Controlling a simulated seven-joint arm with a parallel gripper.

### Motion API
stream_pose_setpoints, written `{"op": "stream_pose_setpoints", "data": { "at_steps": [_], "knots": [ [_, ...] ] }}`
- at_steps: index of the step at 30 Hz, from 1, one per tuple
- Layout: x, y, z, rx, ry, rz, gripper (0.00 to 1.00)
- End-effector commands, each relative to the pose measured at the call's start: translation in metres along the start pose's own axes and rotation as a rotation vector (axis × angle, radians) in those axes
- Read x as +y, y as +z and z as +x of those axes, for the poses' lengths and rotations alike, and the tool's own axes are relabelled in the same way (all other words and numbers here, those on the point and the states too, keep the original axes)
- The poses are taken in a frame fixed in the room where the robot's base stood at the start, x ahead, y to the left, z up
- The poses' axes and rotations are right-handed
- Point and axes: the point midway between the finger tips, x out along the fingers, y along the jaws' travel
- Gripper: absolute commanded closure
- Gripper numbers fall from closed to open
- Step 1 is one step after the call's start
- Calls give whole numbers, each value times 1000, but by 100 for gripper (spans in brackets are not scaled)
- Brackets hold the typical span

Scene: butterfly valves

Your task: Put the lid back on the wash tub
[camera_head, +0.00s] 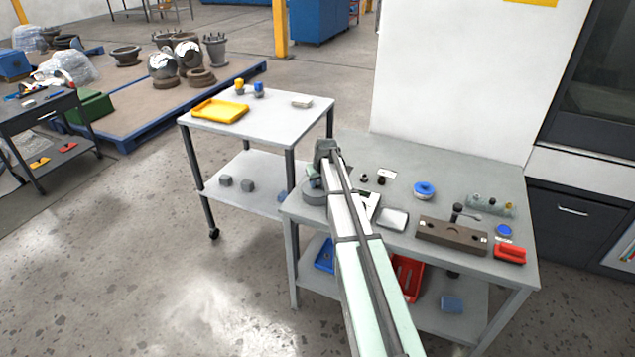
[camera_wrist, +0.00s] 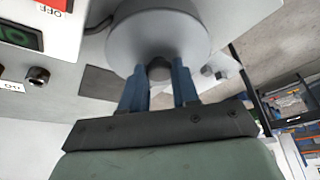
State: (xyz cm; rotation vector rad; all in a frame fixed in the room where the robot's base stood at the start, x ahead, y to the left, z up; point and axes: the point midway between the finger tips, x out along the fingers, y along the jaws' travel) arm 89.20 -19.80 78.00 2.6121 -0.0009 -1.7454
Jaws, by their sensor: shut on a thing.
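My gripper (camera_wrist: 160,72) has its blue fingers closed on the small dark knob of a round grey lid (camera_wrist: 158,24) in the wrist view. In the head view my gripper (camera_head: 314,180) is at the left end of the near bench, with the round grey lid (camera_head: 312,197) just below the fingers. My arm hides part of this area. I cannot clearly make out the wash tub, nor tell whether the lid touches anything beneath it.
The grey bench (camera_head: 400,170) holds a silver tray (camera_head: 392,219), a blue-topped round container (camera_head: 424,190), a brown fixture block (camera_head: 452,235) and a red item (camera_head: 509,254). A white cart (camera_head: 290,125) with a yellow tray (camera_head: 220,111) stands behind left. The bench's back middle has free room.

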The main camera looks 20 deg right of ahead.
Motion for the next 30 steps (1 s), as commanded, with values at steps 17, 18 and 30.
{"op": "stream_pose_setpoints", "data": {
  "at_steps": [17,18,30],
  "knots": [
    [0,0,0,0,0,0,40],
    [0,0,0,0,0,0,40],
    [0,0,0,0,0,0,15]
  ]
}}
